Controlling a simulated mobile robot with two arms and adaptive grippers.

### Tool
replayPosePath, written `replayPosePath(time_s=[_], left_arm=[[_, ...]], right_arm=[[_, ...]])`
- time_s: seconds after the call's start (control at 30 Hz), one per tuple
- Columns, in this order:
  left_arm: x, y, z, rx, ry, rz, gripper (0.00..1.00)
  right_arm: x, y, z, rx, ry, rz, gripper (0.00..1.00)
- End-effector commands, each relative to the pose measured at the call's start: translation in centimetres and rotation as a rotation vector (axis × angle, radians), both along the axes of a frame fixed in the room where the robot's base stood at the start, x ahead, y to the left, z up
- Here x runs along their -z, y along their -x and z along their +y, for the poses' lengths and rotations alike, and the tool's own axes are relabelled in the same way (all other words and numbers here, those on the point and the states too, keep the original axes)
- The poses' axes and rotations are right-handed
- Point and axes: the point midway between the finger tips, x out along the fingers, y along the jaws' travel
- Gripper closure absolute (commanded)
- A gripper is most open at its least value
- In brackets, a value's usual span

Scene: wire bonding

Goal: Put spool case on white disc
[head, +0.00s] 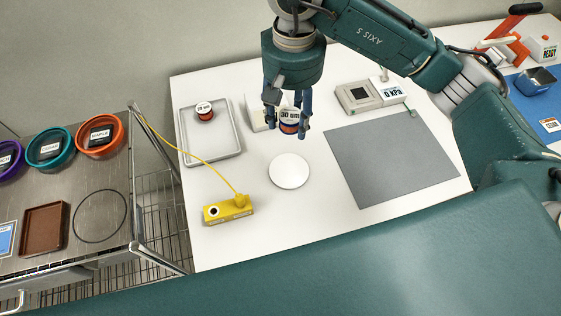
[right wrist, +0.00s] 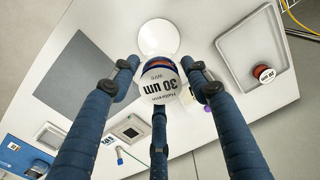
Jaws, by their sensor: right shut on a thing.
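The spool case (head: 289,118), with a white "30 um" label and orange-red and dark bands, is between the fingers of my right gripper (head: 286,129). The gripper is shut on it and holds it above the table, behind the white disc. In the right wrist view the case (right wrist: 158,82) sits among three blue fingers, its label facing the camera. The round white disc (head: 289,171) lies bare on the white table; in the right wrist view the disc (right wrist: 158,32) shows just beyond the case, partly covered by it. My left gripper is not in view.
A grey tray (head: 237,150) at left holds another spool case (head: 204,111). A yellow block (head: 229,210) with a cable stands front left. A grey mat (head: 390,160) lies right of the disc, with a gauge device (head: 358,98) behind it. Table around the disc is clear.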

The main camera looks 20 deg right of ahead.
Motion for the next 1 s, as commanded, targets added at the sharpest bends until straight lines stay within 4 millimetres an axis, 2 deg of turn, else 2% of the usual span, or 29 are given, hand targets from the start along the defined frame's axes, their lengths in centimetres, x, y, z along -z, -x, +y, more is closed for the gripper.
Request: replayPosePath(time_s=[0.2, 0.4, 0.5, 0.73, 1.0], left_arm=[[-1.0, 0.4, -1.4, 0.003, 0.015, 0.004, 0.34], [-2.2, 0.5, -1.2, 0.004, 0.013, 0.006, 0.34], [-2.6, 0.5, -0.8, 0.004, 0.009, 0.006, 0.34], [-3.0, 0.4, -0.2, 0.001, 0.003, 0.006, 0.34], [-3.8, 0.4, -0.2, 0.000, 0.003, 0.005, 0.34]], right_arm=[[5.6, 0.3, 0.0, 0.003, 0.000, 0.011, 0.84], [10.8, 0.3, 0.0, 0.004, 0.001, 0.009, 0.84], [12.7, 0.2, -0.1, 0.004, 0.001, 0.007, 0.84], [14.9, 0.1, -0.1, 0.005, 0.000, 0.004, 0.84], [18.4, 0.1, -0.1, 0.004, 0.001, 0.002, 0.84]])
